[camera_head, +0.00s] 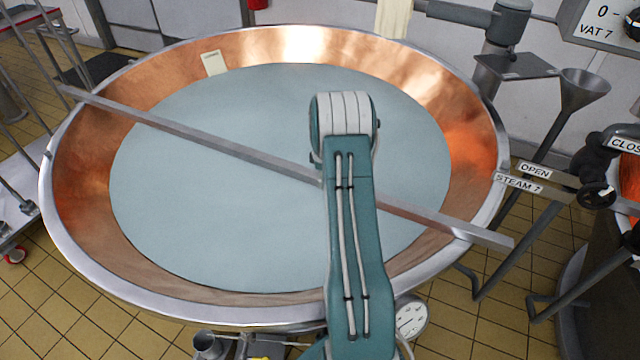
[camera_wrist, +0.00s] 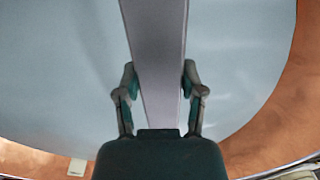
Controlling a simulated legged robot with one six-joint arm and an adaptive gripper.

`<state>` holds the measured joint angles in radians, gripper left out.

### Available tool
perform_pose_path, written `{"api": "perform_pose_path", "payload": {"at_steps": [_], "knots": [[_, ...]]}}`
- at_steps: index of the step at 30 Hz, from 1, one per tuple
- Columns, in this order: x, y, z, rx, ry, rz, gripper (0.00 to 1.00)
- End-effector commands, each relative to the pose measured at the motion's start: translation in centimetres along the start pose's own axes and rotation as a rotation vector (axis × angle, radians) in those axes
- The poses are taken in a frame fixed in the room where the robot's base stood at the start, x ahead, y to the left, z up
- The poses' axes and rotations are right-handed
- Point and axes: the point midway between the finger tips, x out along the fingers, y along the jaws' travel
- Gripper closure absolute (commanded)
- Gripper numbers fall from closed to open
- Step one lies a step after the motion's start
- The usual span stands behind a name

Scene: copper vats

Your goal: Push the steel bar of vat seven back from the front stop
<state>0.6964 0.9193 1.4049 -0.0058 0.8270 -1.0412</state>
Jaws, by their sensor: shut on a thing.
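The steel bar (camera_head: 220,145) lies across the copper vat (camera_head: 290,45), resting on its rim at the upper left and at the lower right, where its end sticks out past the rim. The vat is filled with pale liquid. My teal arm reaches over the vat and hides the middle of the bar and my gripper in the head view. In the wrist view, my gripper (camera_wrist: 158,85) has one finger on each side of the bar (camera_wrist: 157,45) and is shut on it. A front stop cannot be made out.
A "VAT 7" panel (camera_head: 600,28) hangs at the upper right. A funnel (camera_head: 584,88), a steam valve handle (camera_head: 596,195) and pipes stand right of the vat. A pale tag (camera_head: 214,63) is on the inner copper wall. A dial gauge (camera_head: 411,318) sits below the front rim.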

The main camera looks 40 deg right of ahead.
Motion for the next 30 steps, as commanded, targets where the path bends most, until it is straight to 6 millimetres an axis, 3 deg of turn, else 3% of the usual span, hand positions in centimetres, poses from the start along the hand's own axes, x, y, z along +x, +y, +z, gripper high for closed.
{"api": "perform_pose_path", "payload": {"at_steps": [6, 15, 16, 18, 30], "knots": [[-0.25, 1.42, -0.2, 0.001, 0.011, 0.009, 1.0], [-0.38, 1.25, -0.26, 0.001, 0.011, 0.011, 1.0], [-0.39, 1.2, -0.27, 0.0, 0.01, 0.011, 0.4], [-0.41, 1.12, -0.28, 0.0, 0.01, 0.011, 0.14], [-0.34, 1.21, -0.22, 0.001, 0.009, 0.007, 0.14]]}}
